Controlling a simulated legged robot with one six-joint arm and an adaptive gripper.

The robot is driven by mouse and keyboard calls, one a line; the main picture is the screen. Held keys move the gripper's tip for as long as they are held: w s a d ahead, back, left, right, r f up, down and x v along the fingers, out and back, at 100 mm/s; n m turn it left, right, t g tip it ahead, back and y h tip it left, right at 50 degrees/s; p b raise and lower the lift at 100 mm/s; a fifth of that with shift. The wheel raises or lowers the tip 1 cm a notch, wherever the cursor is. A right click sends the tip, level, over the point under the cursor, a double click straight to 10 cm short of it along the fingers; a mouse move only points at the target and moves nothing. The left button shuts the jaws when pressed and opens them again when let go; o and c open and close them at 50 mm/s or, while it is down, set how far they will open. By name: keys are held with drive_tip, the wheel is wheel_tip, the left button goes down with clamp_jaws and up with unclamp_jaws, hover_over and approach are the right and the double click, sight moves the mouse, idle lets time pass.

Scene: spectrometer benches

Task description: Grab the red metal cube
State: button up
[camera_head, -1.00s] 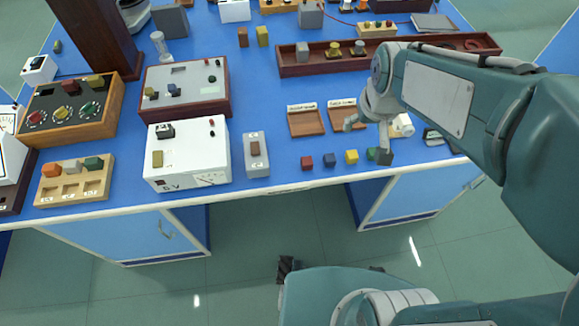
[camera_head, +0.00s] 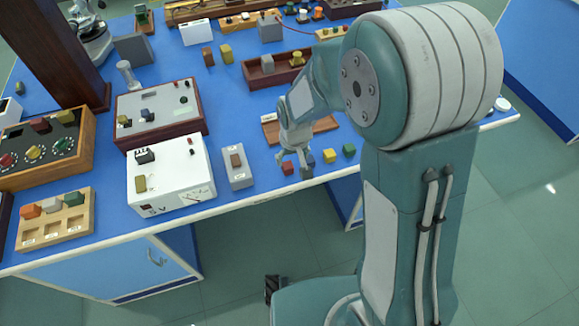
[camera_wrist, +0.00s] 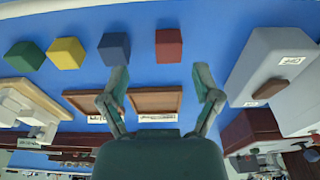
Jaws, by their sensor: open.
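The red metal cube (camera_head: 288,168) stands on the blue bench top near its front edge, at the left end of a row of small cubes. It also shows in the wrist view (camera_wrist: 168,46), at the top, just beyond and between my fingertips. My gripper (camera_head: 298,165) is open and empty, pointing down beside the red cube on its right in the head view. In the wrist view its two fingers (camera_wrist: 161,78) are spread wide. A blue cube (camera_wrist: 114,48) stands beside the red one, partly hidden by my gripper in the head view.
A yellow cube (camera_head: 329,156) and a green cube (camera_head: 348,150) continue the row. A grey switch box (camera_head: 236,167) and a white meter box (camera_head: 168,176) stand to the left. Two shallow wooden trays (camera_wrist: 155,101) lie behind the cubes.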

sight(287, 165)
drive_tip(key=f, duration=0.1)
drive_tip(key=a+f, duration=0.1)
drive_tip(key=f, duration=0.2)
drive_tip(key=shift+w+a+f, duration=0.3)
drive_tip(key=shift+w+a, duration=0.1)
drive_tip(key=shift+d+f, duration=0.1)
drive_tip(key=shift+f, duration=0.1)
drive_tip(key=shift+d, duration=0.3)
drive_tip(key=shift+c, duration=0.7)
clamp_jaws()
drive_tip(key=shift+a, duration=0.2)
